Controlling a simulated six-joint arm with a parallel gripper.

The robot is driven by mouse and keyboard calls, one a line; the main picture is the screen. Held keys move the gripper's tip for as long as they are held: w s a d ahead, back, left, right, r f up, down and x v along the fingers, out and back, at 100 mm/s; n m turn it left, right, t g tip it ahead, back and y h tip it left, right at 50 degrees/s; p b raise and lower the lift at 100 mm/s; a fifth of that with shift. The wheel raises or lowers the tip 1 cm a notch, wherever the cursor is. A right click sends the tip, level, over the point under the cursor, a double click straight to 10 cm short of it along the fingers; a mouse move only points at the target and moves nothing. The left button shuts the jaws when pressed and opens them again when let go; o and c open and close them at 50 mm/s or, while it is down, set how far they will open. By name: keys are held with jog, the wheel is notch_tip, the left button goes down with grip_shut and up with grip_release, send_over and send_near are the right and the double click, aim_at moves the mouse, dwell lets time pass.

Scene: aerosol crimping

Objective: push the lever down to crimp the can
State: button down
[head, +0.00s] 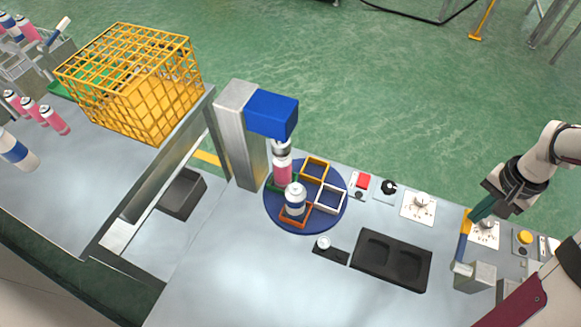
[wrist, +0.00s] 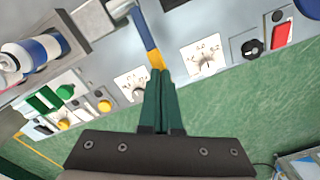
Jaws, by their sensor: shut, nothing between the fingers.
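The lever (head: 462,247), blue with a yellow end, rises from a grey block (head: 476,277) at the right of the bench. It also shows in the wrist view (wrist: 145,30). My gripper (head: 475,214) is shut and empty, its green fingertips (wrist: 159,72) right at the lever's yellow end. Whether they touch it, I cannot tell. A pink can (head: 282,172) stands beneath the blue crimping head (head: 271,114) on the turntable. A white and blue can (head: 295,200) stands in the orange holder in front of it. The pink can's top is close under the head.
The blue turntable (head: 334,214) also has empty yellow (head: 316,162) and white (head: 341,200) holders. Dial panels (head: 419,206) and a red switch (head: 361,181) line the bench's back edge. A black tray (head: 391,260) lies left of the lever. A yellow crate (head: 135,80) stands far left.

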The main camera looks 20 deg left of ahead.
aim_at(465, 223)
jog(key=shift+f, duration=2.75)
dwell(0.5)
notch_tip(465, 223, up, 15)
dwell(1.0)
jog(key=s+a+y, duration=0.1)
jog(key=s+a, duration=0.7)
jog(key=s, duration=0.4)
jog(key=s+a, duration=0.9)
jog(key=s, duration=0.4)
jog(key=shift+y, duration=0.4)
